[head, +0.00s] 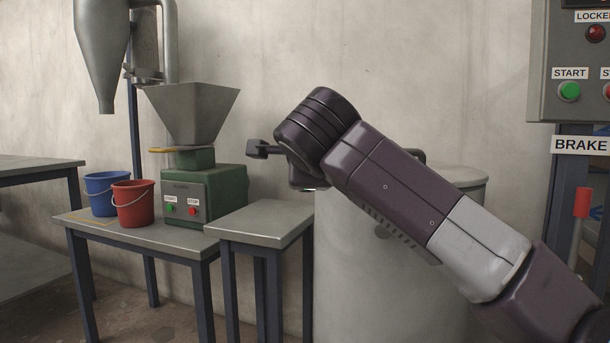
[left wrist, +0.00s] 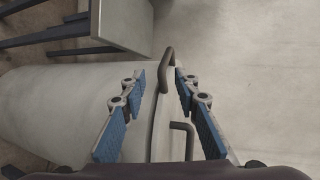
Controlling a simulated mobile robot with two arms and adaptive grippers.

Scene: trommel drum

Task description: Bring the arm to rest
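My left gripper (left wrist: 158,88) is open in the left wrist view, its two blue-padded fingers well apart with nothing gripped. Beyond and between them is the rim of a pale grey drum (left wrist: 60,100), with a dark bent handle (left wrist: 167,72) and a second dark handle (left wrist: 182,128). I cannot tell how far the fingers are from the handles. In the head view one dark and grey arm of mine crosses from the lower right, in front of the drum (head: 345,270); its fingers are not clearly seen. My right gripper is not in view.
A small grey table (head: 262,219) stands left of the drum. A green machine (head: 222,185) with a hopper, a blue bucket (head: 105,192) and a red bucket (head: 133,204) are on a workbench (head: 160,238). A control panel (head: 562,100) is at right.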

